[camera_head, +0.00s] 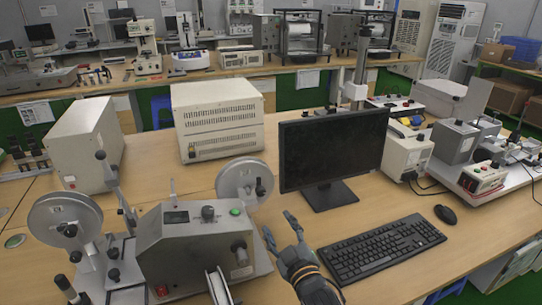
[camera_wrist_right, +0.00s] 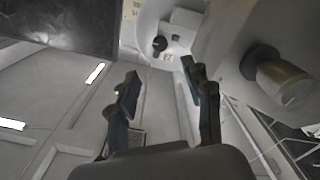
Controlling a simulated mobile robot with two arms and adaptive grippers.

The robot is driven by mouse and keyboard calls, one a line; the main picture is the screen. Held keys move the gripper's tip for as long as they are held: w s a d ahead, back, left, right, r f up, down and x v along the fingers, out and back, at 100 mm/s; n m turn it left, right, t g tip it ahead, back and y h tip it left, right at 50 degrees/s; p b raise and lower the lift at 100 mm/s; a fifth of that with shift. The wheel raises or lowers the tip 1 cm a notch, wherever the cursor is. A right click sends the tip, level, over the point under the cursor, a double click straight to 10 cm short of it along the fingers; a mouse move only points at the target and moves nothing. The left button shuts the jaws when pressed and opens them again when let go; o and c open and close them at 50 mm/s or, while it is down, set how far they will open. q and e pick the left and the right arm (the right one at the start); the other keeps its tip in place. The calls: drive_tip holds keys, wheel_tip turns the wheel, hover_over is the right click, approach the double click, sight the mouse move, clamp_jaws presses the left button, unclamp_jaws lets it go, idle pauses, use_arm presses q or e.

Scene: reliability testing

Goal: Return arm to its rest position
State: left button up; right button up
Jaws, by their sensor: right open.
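My right gripper (camera_head: 281,232) is in the lower middle of the head view, over the front of the wooden table (camera_head: 400,205). It is between the grey reel machine (camera_head: 190,250) on its left and the black keyboard (camera_head: 380,250) on its right. Its two fingers are spread apart with nothing between them. In the right wrist view, the open fingers (camera_wrist_right: 165,85) show with an empty gap, and pale machine parts lie beyond them. My left gripper is not in view.
A black monitor (camera_head: 332,152) stands just behind my right gripper, and a mouse (camera_head: 445,214) lies right of the keyboard. Two beige boxes (camera_head: 218,118) (camera_head: 85,145) stand behind the reel machine. Test instruments (camera_head: 455,142) crowd the right side. Bare tabletop shows around the monitor's base.

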drive_tip(key=s+d+f+m+g+h, duration=0.1)
drive_tip(key=s+d+f+g, duration=0.1)
drive_tip(key=s+d+f, duration=0.1)
drive_tip(key=s+d+f+m+g+h, duration=0.1)
drive_tip(key=s+d+f+m+g, duration=0.1)
drive_tip(key=s+d+f, duration=0.2)
drive_tip(key=s+d+f+m+g+h, duration=0.2)
drive_tip(key=s+d+f+g, duration=0.1)
drive_tip(key=s+f, duration=0.3)
drive_tip(key=shift+s+d, duration=0.25)
drive_tip(key=shift+s, duration=0.4)
drive_tip(key=s+d+f+m+g+h, duration=0.1)
drive_tip(key=s+d+f+m+g, duration=0.15)
drive_tip(key=s, duration=0.65)
drive_tip(key=s+d+f+m+g, duration=0.1)
drive_tip(key=s+d+g, duration=0.3)
drive_tip(key=s, duration=0.6)
wheel_tip(320, 180, down, 24)
drive_tip(key=g, duration=0.1)
drive_tip(key=s+d+f+g, duration=0.1)
drive_tip(key=s+d+f, duration=0.1)
drive_tip(key=s+f, duration=1.5)
drive_tip(key=shift+s+d+f+n+g+h, duration=0.35)
drive_tip(key=shift+s+d+f+n, duration=0.1)
drive_tip(key=shift+f, duration=0.1)
